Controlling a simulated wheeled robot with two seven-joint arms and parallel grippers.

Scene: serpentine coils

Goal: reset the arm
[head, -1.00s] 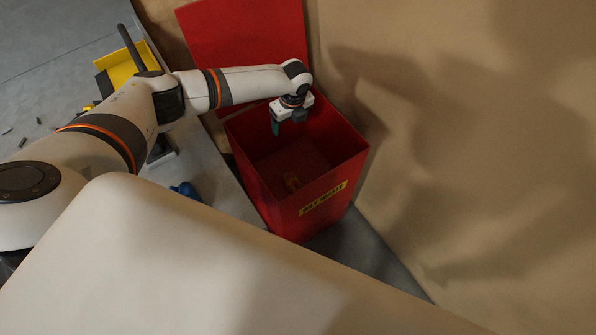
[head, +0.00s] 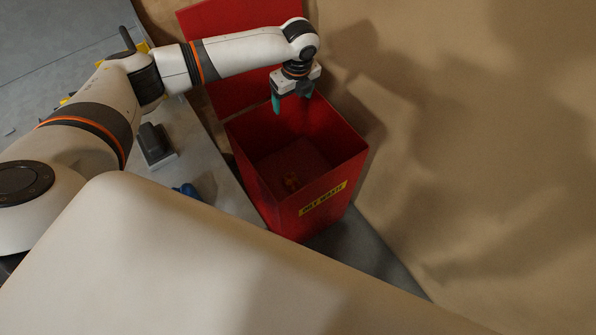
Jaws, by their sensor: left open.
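My left arm comes in from the left, and its gripper (head: 292,103) hangs over the far part of the red bin. The gripper points down with its green fingers apart, open and empty. The red bin (head: 315,215) stands open, with its red lid (head: 218,40) raised at the back and a yellow label (head: 323,198) on its front. My right gripper is not in the picture.
A tan wall (head: 480,150) stands close on the bin's right. A blue object (head: 186,190) and a dark grey device (head: 155,143) are on the grey surface left of the bin. A yellow object is partly hidden behind my arm.

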